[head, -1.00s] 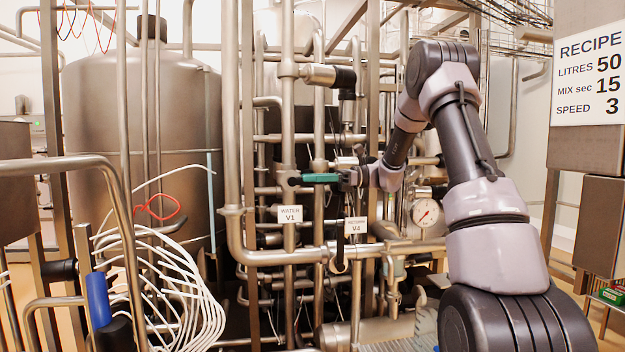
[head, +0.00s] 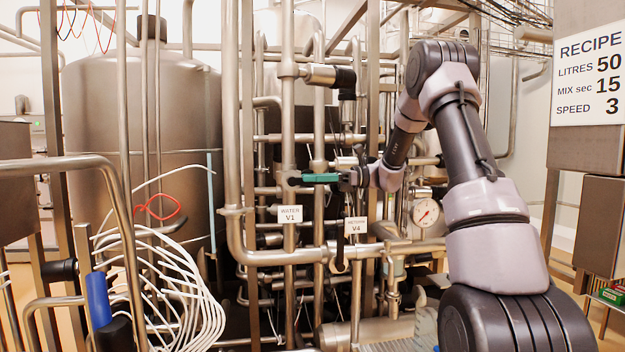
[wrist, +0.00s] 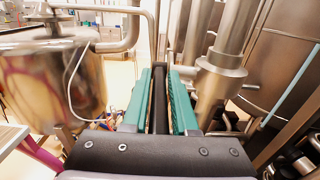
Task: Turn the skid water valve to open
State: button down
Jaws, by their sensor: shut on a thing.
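My gripper (head: 320,178) has green fingers and is at the upright pipe of the water valve, level with its body and just above the white WATER V1 label (head: 290,214). In the wrist view the green fingers (wrist: 158,100) are shut on a dark bar, the water valve's handle (wrist: 159,95), which runs lengthwise between them. In the head view the fingers point left and hide most of the handle. The handle's exact angle is hard to tell there.
A RETURN V4 label (head: 355,226) and a black hanging handle (head: 340,250) are just below right. Upright pipes (head: 232,110) crowd around my gripper. A pressure gauge (head: 426,213) is to the right. White hoses (head: 185,290) and a large tank (head: 140,130) are left.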

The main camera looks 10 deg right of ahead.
jog(key=shift+r, duration=0.15)
jog(key=h, duration=0.1)
jog(key=r+h, duration=0.1)
jog(key=shift+a+r+h, duration=0.2)
jog(key=shift+h, duration=0.2)
jog(key=h, duration=0.1)
jog(key=r+h, duration=0.1)
jog(key=shift+a+r+h, duration=0.1)
jog(key=shift+a+h, duration=0.25)
jog(key=shift+h, duration=0.05)
jog(key=h, duration=0.1)
jog(key=a+r+h, duration=0.1)
jog(key=h, duration=0.2)
jog(key=shift+a+r, duration=0.25)
jog(key=shift+a, duration=0.1)
jog(key=h, duration=0.1)
jog(key=a+h, duration=0.1)
jog(key=h, duration=0.1)
jog(key=a+h, duration=0.1)
jog(key=h, duration=0.1)
jog(key=shift+a+r, duration=0.15)
jog(key=shift+r, duration=0.2)
jog(key=shift+a+f+h, duration=0.1)
jog(key=shift+a+h, duration=0.4)
jog(key=shift+h, duration=0.6)
jog(key=shift+a+h, duration=0.5)
jog(key=shift+h, duration=0.6)
jog(key=shift+s+a, duration=0.1)
jog(key=shift+a, duration=0.25)
